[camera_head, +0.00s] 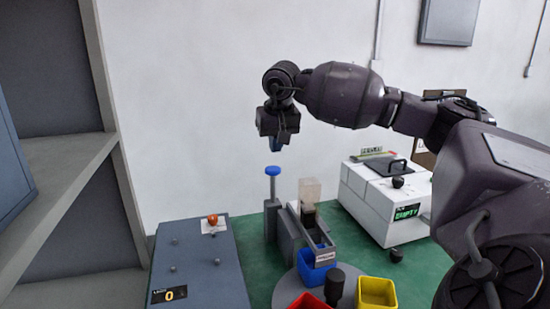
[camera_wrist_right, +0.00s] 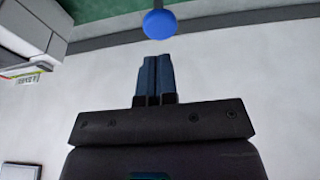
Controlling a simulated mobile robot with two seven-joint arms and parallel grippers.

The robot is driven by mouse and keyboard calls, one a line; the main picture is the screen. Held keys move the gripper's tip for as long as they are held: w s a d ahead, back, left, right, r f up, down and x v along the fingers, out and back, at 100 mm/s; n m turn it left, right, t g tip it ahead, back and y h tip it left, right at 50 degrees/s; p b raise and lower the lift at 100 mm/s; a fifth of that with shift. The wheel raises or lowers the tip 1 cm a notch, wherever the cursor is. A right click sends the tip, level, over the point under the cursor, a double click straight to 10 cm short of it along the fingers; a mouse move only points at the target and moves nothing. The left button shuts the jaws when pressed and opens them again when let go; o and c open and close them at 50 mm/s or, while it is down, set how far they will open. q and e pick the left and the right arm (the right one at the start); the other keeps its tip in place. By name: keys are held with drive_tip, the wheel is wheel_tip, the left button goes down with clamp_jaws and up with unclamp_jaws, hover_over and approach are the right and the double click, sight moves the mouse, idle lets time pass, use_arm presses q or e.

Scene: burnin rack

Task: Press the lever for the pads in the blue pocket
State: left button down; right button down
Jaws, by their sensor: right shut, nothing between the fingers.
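My right gripper (camera_head: 275,146) points down with its fingers together and empty. It hangs a little above the blue round knob (camera_head: 272,170) on top of a grey lever post, with a gap between them. In the right wrist view the shut fingers (camera_wrist_right: 154,62) point toward the blue knob (camera_wrist_right: 159,24). A blue pocket (camera_head: 317,270) stands at the foot of a grey chute (camera_head: 318,236) with a clear hopper above it. A red pocket (camera_head: 308,302) and a yellow pocket (camera_head: 376,292) stand on the same round grey turntable. My left gripper does not show.
A grey panel box (camera_head: 200,262) with small knobs, an orange-red knob and a counter reading 0 stands left. A white machine (camera_head: 372,205) with a green "EMPTY" display stands right. Grey shelving (camera_head: 72,180) rises at far left. Green table shows between them.

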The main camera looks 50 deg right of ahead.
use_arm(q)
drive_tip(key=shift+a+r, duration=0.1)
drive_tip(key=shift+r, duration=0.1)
use_arm(e)
drive_tip(key=v, duration=0.4)
drive_tip(key=shift+d+r, duration=0.1)
drive_tip(key=shift+r, duration=0.1)
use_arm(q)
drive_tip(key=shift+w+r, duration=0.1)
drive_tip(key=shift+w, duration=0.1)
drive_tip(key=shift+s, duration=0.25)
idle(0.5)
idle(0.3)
